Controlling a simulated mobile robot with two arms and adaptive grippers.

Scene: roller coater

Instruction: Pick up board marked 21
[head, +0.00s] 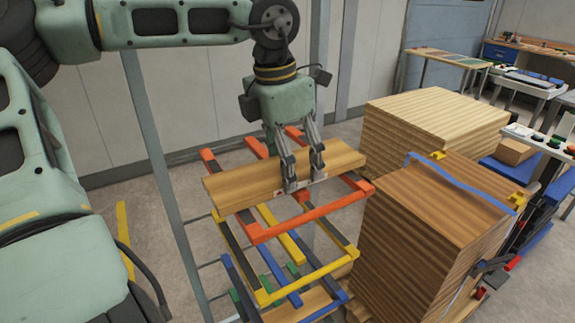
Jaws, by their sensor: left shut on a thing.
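A long light-brown wooden board (240,187) lies level across the top of a rack with coloured bars, in the middle of the head view. My left gripper (303,187) comes down from above and is shut on the board near its right part, with its fingers at the near edge. A small pale label shows by the fingertips, but its marking is too small to read. I cannot tell whether the board rests on the rack's red bars or is just above them. My right gripper is not in view.
The rack (312,215) has red, yellow, blue and green bars in tiers. A tall brown board stack (425,240) with a blue strap stands close on the right, with a lighter stack (435,118) behind it. A grey post (165,200) stands left of the rack. Workbenches (450,58) are far right.

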